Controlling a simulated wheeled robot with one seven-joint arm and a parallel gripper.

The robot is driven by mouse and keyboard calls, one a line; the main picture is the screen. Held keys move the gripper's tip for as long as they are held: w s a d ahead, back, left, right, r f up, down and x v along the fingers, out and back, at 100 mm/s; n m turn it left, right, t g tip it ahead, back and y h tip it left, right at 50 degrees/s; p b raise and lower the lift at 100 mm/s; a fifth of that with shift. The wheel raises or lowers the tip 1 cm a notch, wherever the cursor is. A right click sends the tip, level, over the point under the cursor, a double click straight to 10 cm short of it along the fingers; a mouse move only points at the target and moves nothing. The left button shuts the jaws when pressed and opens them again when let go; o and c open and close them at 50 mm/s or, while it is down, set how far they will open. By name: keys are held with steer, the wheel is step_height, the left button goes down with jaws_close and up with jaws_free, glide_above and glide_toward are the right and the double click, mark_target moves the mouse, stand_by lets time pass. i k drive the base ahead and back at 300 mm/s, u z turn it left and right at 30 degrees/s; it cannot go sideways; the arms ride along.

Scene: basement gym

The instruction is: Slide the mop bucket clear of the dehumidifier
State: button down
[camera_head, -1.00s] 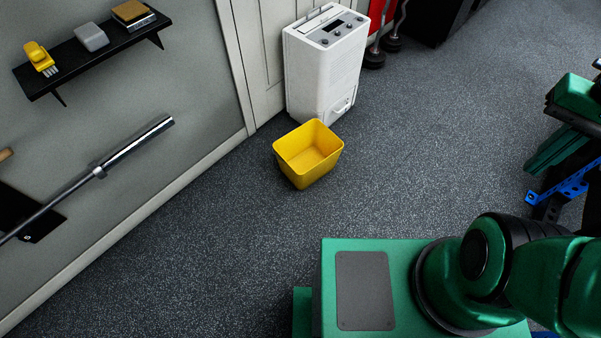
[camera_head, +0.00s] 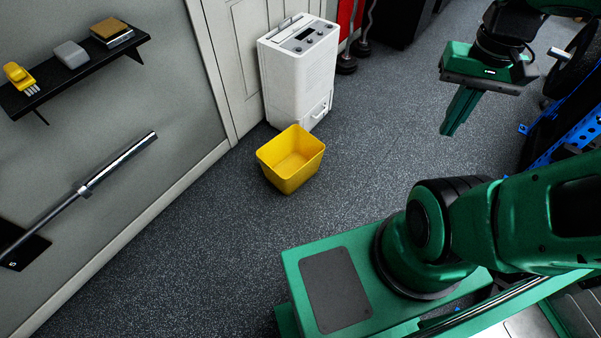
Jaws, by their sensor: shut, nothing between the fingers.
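The mop bucket (camera_head: 290,178) is a yellow, open-topped, empty tub. It stands upright on the floor, directly in front of the dehumidifier and overlapping its lower left part in the picture. I cannot tell whether the two touch. The dehumidifier (camera_head: 292,80) is a white upright box with a dark display and knobs on top, standing by the door. My gripper (camera_head: 455,118) hangs in the air at the upper right, fingers together and pointing down, with nothing held. It is well to the right of the bucket and apart from it.
A wall shelf (camera_head: 75,72) with small items and a barbell (camera_head: 85,192) on the wall are at the left. A white door (camera_head: 238,50) stands behind the dehumidifier. A blue rack (camera_head: 570,135) is at the right. The speckled floor (camera_head: 385,135) right of the bucket is clear.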

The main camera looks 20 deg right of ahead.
mark_target(292, 157)
steer(key=u, duration=0.05)
steer(key=i, duration=1)
steer(key=z, duration=0.05)
